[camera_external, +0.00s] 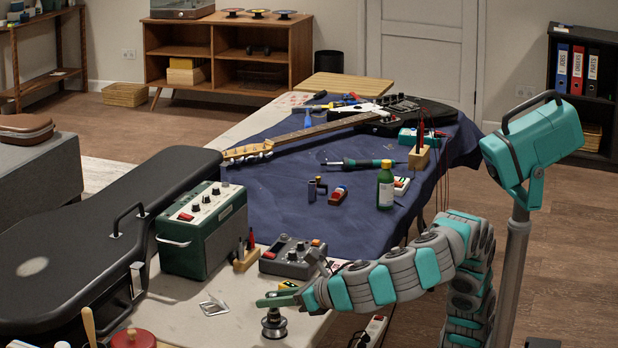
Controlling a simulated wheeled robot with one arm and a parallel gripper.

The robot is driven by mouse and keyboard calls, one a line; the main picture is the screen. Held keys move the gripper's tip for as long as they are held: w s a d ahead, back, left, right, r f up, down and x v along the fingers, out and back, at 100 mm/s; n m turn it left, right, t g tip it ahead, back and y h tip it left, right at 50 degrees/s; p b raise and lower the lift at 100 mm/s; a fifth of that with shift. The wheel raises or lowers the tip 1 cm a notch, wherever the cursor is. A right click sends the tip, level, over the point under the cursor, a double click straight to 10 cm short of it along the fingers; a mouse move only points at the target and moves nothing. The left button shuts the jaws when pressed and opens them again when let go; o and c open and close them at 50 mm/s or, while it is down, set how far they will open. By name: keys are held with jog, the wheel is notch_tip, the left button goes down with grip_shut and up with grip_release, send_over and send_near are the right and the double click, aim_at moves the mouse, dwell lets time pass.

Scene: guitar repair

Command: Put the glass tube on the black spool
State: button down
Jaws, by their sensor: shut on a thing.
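My gripper (272,300) is low over the near end of the bench, reaching in from the right. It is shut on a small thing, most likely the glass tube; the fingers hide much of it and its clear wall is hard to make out. Directly below the fingers stands a small dark, round, spool-like thing with a wide base, which I take for the black spool (274,328). A greyish, shiny part shows between the fingers and the spool. I cannot tell whether the tube touches the spool or is around its post.
A grey pedal box (293,258) and a green amplifier (203,230) stand behind my gripper. A small wooden block with tools (245,258) is between them. A silvery metal piece (214,306) lies to the left. A black guitar case (75,235) fills the left side.

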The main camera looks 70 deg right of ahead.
jog(key=shift+f, duration=0.1)
jog(key=c, duration=0.6)
grip_release()
jog(key=shift+s, duration=0.1)
jog(key=s+r, duration=0.1)
jog(key=s+r+p, duration=0.1)
jog(key=r, duration=0.1)
jog(key=shift+s+a, duration=0.2)
jog(key=shift+s, duration=0.1)
notch_tip(320, 180, up, 5)
jog(key=p, duration=0.1)
send_over(272, 292)
jog(key=s, duration=0.3)
jog(key=shift+a+r, duration=0.15)
jog(key=shift+r, duration=0.05)
